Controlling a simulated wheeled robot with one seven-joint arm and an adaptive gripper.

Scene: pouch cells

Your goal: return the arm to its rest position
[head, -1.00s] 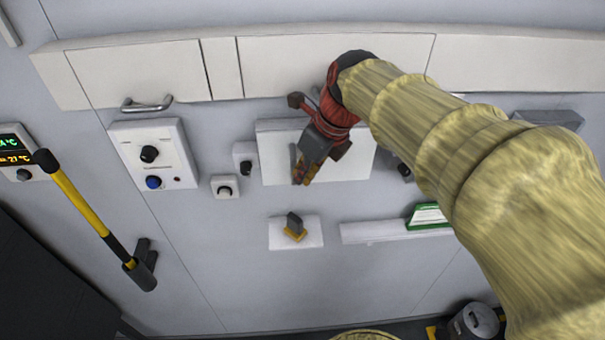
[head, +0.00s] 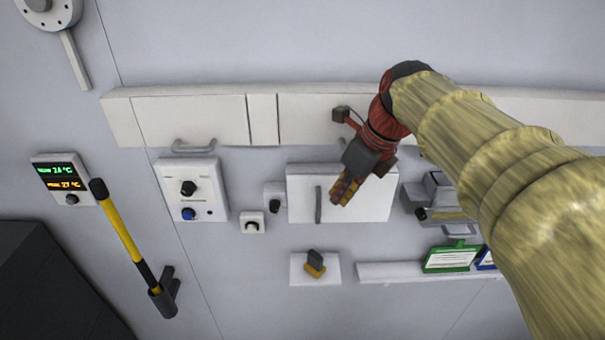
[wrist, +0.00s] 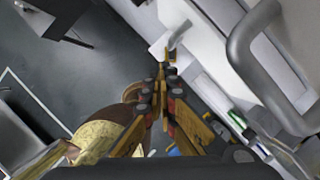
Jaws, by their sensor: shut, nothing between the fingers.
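My gripper (head: 341,194) is at the end of my arm, in front of the white wall panel with a grey bar handle (head: 318,205) in the head view. Its fingers point down and to the left, just right of that handle. In the wrist view the fingertips of my gripper (wrist: 166,72) are together with nothing between them. A large grey handle (wrist: 258,62) shows close at the right there. I cannot tell how far the fingers are from the panel.
A control box (head: 190,190), a display (head: 62,178) and a yellow-handled tool (head: 122,226) are at the left. A ledge (head: 400,271) holds green- and blue-framed cards. A grey device (head: 436,205) is right of the panel.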

